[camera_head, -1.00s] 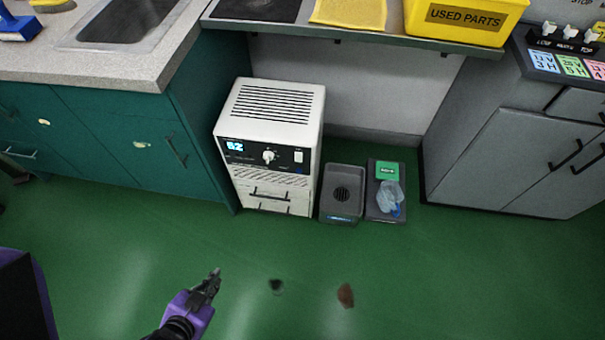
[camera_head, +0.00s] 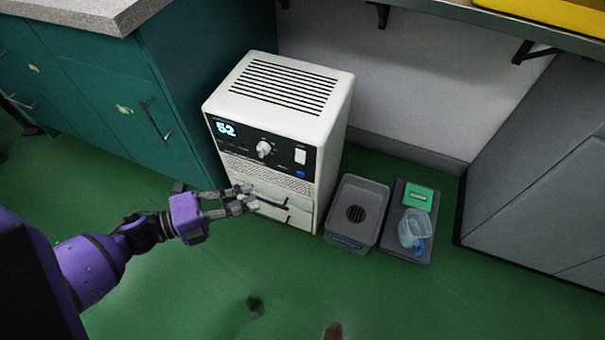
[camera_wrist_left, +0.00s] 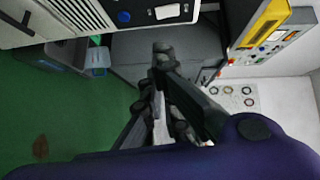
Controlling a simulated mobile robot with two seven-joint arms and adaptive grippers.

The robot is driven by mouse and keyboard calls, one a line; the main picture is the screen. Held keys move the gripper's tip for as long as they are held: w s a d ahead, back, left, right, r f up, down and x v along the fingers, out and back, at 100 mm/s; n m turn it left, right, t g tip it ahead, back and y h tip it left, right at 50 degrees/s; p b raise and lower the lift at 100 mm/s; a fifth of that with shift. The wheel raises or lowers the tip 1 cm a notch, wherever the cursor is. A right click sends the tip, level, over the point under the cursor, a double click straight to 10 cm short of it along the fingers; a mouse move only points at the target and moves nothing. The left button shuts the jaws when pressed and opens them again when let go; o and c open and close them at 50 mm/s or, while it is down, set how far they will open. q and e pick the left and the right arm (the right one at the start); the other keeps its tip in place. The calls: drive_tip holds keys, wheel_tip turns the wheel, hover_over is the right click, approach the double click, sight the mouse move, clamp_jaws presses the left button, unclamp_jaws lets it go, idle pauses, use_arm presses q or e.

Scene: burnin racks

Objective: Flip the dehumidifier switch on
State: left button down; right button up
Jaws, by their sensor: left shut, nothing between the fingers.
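The dehumidifier (camera_head: 285,118) is a white box with a slatted top, standing on the floor beside the teal cabinet. Its black front panel has a lit display (camera_head: 226,129), a round knob (camera_head: 264,149), a white rocker switch (camera_head: 300,156) and a blue button (camera_head: 300,174). I cannot tell which way the switch is tipped. It also shows in the left wrist view (camera_wrist_left: 167,11), at the top edge. My left gripper (camera_head: 250,198) is shut and empty, in front of the lower drawers, below and left of the switch. In the wrist view its fingertips (camera_wrist_left: 162,50) point upward. My right gripper is not in view.
A grey bin (camera_head: 357,205) and a dark tray (camera_head: 400,250) holding a clear cup (camera_head: 411,228) and a green box (camera_head: 418,197) stand right of the dehumidifier. Teal cabinets (camera_head: 95,90) are at left, a grey cabinet (camera_head: 545,200) at right. The green floor in front is mostly clear.

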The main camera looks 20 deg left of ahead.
sight(300, 157)
use_arm(q)
drive_tip(key=shift+s+r, duration=0.1)
drive_tip(key=shift+s, duration=0.2)
drive_tip(key=shift+d, duration=0.1)
drive_tip(key=w+a+b+x, duration=0.1)
drive_tip(key=w+b+x, duration=0.1)
drive_tip(key=x, duration=1.1)
drive_tip(key=shift+a, duration=0.45)
drive_tip(key=shift+s, duration=0.1)
drive_tip(key=shift+b, duration=0.3)
